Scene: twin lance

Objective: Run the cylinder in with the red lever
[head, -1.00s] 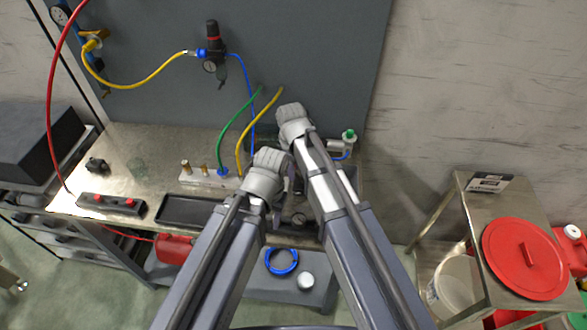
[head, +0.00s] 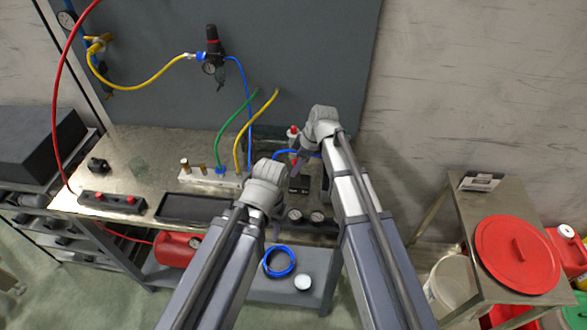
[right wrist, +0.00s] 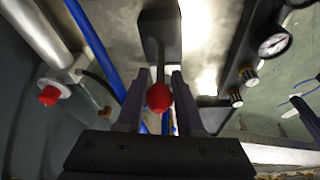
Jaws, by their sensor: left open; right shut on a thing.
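The red lever has a round red knob (right wrist: 158,97) on a thin stem rising from a black valve block (right wrist: 160,32). My right gripper (right wrist: 157,80) has its two fingers on either side of the knob and is shut on it. In the head view the right gripper (head: 297,166) is above the black block (head: 299,185) at the right of the bench. A silver cylinder (right wrist: 38,32) lies to the left in the right wrist view, with a red-capped fitting (right wrist: 49,95) beside it. My left gripper (head: 273,220) is open, lower and left of the right one.
Two gauges (head: 306,216) sit at the bench's front right. A black tray (head: 195,208) and a red-button box (head: 112,201) lie left. Blue, green (head: 222,135) and yellow (head: 240,140) hoses rise behind the grippers. A side table with a red lid (head: 518,255) stands right.

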